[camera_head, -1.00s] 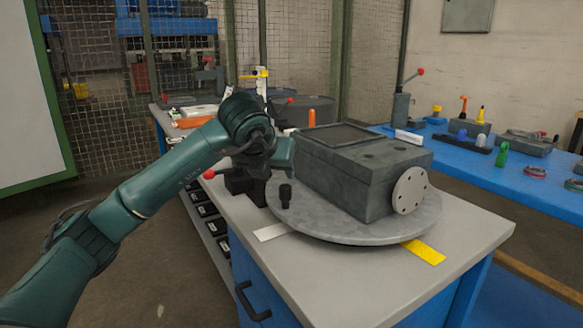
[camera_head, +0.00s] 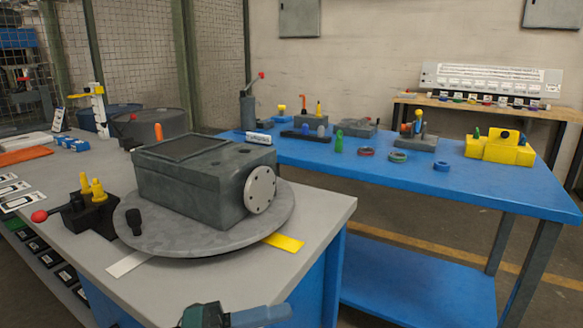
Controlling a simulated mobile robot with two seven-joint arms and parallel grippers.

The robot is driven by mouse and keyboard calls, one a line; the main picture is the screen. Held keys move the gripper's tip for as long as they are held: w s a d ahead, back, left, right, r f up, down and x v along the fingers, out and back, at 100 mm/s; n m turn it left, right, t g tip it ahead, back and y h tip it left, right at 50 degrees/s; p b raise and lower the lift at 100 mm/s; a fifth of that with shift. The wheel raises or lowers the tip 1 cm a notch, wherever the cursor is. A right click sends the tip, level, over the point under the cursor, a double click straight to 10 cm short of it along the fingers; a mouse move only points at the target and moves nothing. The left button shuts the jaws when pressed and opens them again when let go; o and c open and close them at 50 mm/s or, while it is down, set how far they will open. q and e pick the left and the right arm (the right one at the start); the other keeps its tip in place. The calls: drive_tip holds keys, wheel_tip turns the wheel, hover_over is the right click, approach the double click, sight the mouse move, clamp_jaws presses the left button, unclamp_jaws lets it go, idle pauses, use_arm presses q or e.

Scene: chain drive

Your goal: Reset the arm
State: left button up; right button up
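A short piece of one of my teal arms shows at the bottom edge of the head view, in front of the grey-topped bench. I cannot tell for certain which arm it belongs to. A grey gearbox-like housing (camera_head: 195,183) with a round bolted flange (camera_head: 260,190) sits on a round grey turntable plate (camera_head: 190,238). Nothing of mine touches it.
A black fixture (camera_head: 88,213) with yellow knobs and a red-ended lever stands left of the turntable. A blue bench (camera_head: 440,185) behind carries small parts and a yellow block (camera_head: 500,149). The grey bench's front right corner is clear.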

use_arm(q)
drive_tip(key=a+f+n+t+y, duration=0.2)
drive_tip(key=a+n+t+y, duration=0.2)
drive_tip(key=n+t, duration=0.5)
drive_tip(key=a+f+n+t+y, duration=0.2)
drive_tip(key=a+n+t+y, duration=0.3)
drive_tip(key=n, duration=0.8)
drive_tip(key=s+a+f+n+g+y, duration=0.2)
drive_tip(key=s+f+n+y, duration=0.15)
drive_tip(key=f+n, duration=0.2)
drive_tip(key=s+a+f+n+g+y, duration=0.1)
drive_tip(key=s+f+n+y, duration=0.25)
drive_tip(key=f, duration=0.35)
wheel_tip(320, 180, up, 5)
drive_tip(key=g+p, duration=0.3)
drive_tip(key=p, duration=1.6)
drive_tip(key=shift+s+g, duration=0.15)
drive_tip(key=shift+g, duration=0.25)
use_arm(e)
drive_tip(key=r+g, duration=0.1)
drive_tip(key=r, duration=0.1)
drive_tip(key=r+g+h, duration=0.1)
drive_tip(key=r+g, duration=0.1)
drive_tip(key=r, duration=0.1)
drive_tip(key=shift+w+g, duration=0.2)
drive_tip(key=shift+g, duration=0.1)
use_arm(q)
drive_tip(key=shift+f, duration=0.15)
use_arm(e)
drive_tip(key=shift+f, duration=0.25)
